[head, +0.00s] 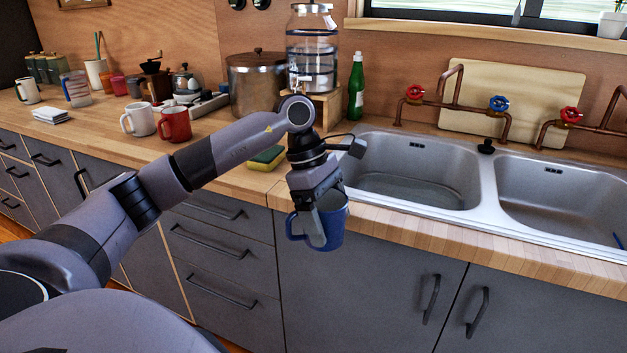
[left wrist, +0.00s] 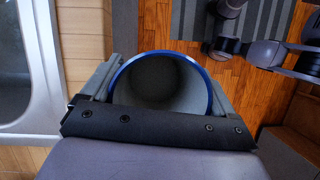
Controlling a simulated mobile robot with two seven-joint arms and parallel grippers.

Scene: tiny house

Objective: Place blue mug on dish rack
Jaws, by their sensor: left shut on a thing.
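The blue mug (head: 331,226) hangs upright in my left gripper (head: 316,222), in front of the counter's front edge near the left sink basin. The gripper points down and is shut on the mug. In the left wrist view the mug (left wrist: 160,84) shows from above with a blue rim and a grey, empty-looking inside, between the two fingers of my left gripper (left wrist: 158,95). The dish rack is not in view in either picture. My right gripper cannot be made out.
A double steel sink (head: 412,186) with copper taps fills the right counter. A sponge (head: 267,158), a green bottle (head: 356,88), a large pot (head: 256,84), a red mug (head: 175,124) and a white mug (head: 138,119) stand left of it. Grey cabinets (head: 360,290) are below.

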